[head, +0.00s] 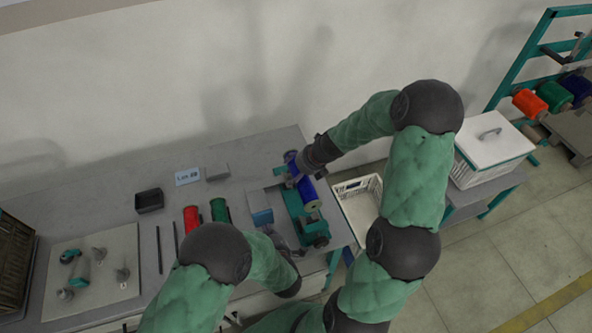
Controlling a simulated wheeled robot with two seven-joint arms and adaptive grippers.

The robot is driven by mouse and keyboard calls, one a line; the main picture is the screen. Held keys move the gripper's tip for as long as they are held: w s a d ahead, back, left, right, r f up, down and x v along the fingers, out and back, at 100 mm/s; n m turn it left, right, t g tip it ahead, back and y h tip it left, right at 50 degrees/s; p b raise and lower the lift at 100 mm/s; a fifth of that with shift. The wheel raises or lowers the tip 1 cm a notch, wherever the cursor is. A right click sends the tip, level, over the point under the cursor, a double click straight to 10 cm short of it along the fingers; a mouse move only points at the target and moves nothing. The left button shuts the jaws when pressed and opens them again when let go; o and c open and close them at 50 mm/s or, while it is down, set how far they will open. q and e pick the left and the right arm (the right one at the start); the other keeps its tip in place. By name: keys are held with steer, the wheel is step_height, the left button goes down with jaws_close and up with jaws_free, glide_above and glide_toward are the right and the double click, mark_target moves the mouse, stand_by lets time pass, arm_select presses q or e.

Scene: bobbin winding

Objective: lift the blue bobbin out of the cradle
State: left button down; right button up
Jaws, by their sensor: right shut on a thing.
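The blue bobbin (308,191) lies lengthwise in the teal cradle (294,204) near the right end of the grey table. Its near end face is tan. My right gripper (295,171) reaches in from the right and is shut on the bobbin near its far end. Its fingers are small and partly hidden by the wrist. Whether the bobbin touches the cradle is too small to tell. My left gripper (282,244) is low, at the table's front edge near the cradle. Its fingers are unclear here.
A blue-grey box (261,217) stands left of the cradle. Red (191,218) and green (219,209) bobbins lie farther left, near a black tray (149,201). A white crate (358,205) stands right of the table. My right arm spans the space above it.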

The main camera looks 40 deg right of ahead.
arm_select(q)
steer(key=shift+r, duration=0.1)
step_height(320, 180, up, 10)
stand_by(0.8)
stand_by(0.5)
